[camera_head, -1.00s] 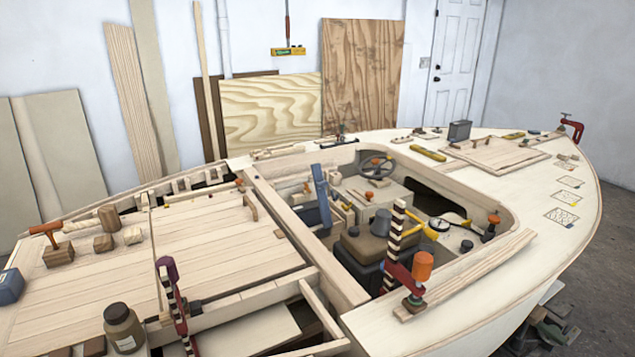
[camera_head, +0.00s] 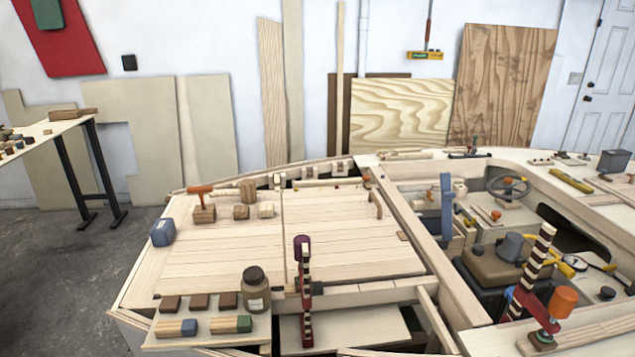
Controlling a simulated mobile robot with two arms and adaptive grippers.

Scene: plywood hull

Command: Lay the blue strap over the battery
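A long blue strip (camera_head: 446,206), which looks like the blue strap, stands upright against the inner edge of the hull's cockpit, right of the plank deck. A dark box with a brownish top (camera_head: 490,268) sits in the cockpit to its lower right and may be the battery; I cannot tell for sure. A grey cup-shaped thing (camera_head: 511,247) rests on that top. The strip is apart from the box. The clamp partly hides the box's right side. Neither of my grippers is in view.
A red clamp with an orange handle (camera_head: 562,302) stands at the cockpit's near edge. A brown jar (camera_head: 256,290) and a purple-topped clamp (camera_head: 302,285) are on the near deck. A mallet (camera_head: 202,205) and blue box (camera_head: 163,232) lie left. Open floor (camera_head: 60,290) shows at left.

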